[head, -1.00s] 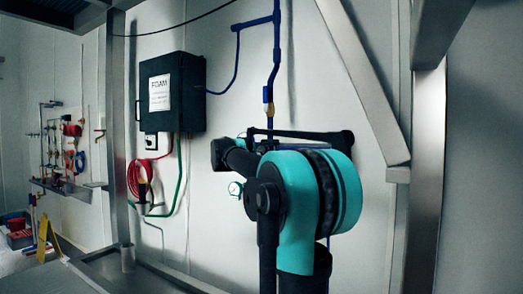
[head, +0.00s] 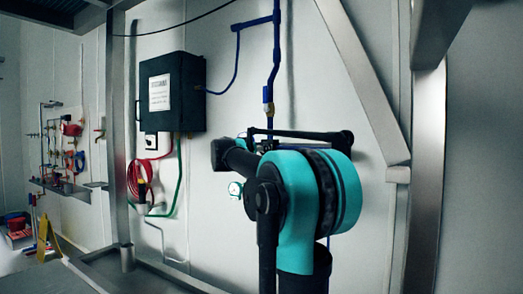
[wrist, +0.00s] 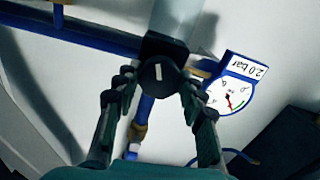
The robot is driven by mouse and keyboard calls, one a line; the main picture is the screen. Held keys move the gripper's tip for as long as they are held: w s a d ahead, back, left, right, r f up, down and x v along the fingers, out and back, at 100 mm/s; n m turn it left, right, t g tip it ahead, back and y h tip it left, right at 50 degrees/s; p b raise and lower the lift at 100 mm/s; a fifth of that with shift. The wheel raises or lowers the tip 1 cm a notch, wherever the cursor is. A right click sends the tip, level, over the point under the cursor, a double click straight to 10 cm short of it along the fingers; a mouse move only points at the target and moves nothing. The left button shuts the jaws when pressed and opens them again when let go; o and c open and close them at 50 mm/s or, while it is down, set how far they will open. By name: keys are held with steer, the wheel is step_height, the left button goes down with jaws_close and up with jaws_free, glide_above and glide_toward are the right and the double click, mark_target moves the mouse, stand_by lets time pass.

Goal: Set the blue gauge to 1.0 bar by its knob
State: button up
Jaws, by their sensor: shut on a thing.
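The blue gauge (wrist: 233,88) is right of my gripper in the wrist view. It has a white dial with a red needle and a label reading 2.0 bar. Its black knob (wrist: 157,74), with a white mark on its face, is between the fingertips of my gripper (wrist: 156,88). The fingers are on either side of it, shut on it. In the head view my arm hides the knob and my fingertips. A small round dial (head: 235,189) shows left of my arm there; I cannot tell whether it is the same gauge.
Blue pipes (wrist: 75,28) run beside the knob in the wrist view. In the head view a black wall box (head: 172,94) hangs left of my arm, with red and green hoses (head: 150,175) below it. A metal post (head: 427,170) stands at the right.

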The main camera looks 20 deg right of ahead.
steer(key=shift+n, duration=7.5)
steer(key=o, duration=1.2)
steer(key=shift+c, duration=0.2)
steer(key=v, duration=1.2)
steer(key=shift+f, duration=0.1)
